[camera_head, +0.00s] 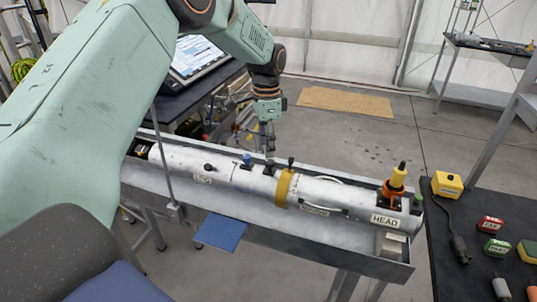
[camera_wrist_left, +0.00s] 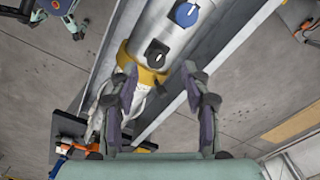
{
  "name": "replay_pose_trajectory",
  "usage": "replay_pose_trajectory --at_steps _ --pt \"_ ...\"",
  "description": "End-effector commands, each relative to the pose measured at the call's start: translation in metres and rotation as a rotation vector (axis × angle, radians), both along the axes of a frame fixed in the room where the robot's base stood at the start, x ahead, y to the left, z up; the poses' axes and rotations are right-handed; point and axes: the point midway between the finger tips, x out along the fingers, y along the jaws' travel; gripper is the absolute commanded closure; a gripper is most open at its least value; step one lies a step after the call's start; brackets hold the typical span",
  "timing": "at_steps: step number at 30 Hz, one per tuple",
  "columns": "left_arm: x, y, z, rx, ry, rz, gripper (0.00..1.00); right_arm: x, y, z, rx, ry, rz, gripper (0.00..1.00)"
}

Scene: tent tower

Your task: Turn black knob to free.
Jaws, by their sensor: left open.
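A long white cylinder (camera_head: 225,172) lies in a grey metal trough. The black knob (camera_wrist_left: 156,53) is on top of the cylinder, beside a yellow band (camera_wrist_left: 140,65). A blue knob (camera_wrist_left: 186,13) is farther along. In the head view the black knob (camera_head: 269,168) is partly hidden below my left gripper (camera_head: 269,150). In the left wrist view my left gripper (camera_wrist_left: 160,92) is open, its two fingers apart with nothing between them. The black knob shows beyond the fingertips, roughly midway between them. I cannot tell whether they touch it. My right gripper is not in view.
The trough rim (camera_head: 245,218) runs along the cylinder. A black handle stands close right of the knob, and an orange and yellow fitting (camera_head: 394,183) stands at the HEAD end. A dark table (camera_head: 465,275) with small coloured objects is at right. A laptop (camera_head: 195,58) is behind.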

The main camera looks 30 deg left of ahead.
Motion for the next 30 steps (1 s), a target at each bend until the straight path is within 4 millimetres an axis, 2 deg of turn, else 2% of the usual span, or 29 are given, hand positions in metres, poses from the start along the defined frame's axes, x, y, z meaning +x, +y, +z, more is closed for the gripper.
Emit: replay_pose_trajectory --at_steps 3,9,20,30 --pt "-0.001 -0.001 -0.019 0.000 0.004 -0.001 0.52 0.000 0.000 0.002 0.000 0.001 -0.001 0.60" --pt "0.000 -0.001 -0.041 0.001 0.001 -0.001 0.52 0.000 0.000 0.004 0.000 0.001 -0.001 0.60" --pt "0.003 -0.002 -0.047 0.001 -0.002 -0.001 0.52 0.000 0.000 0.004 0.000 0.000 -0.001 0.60" --pt "0.003 -0.002 -0.047 0.000 0.000 0.000 0.80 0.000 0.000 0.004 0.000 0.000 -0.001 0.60"
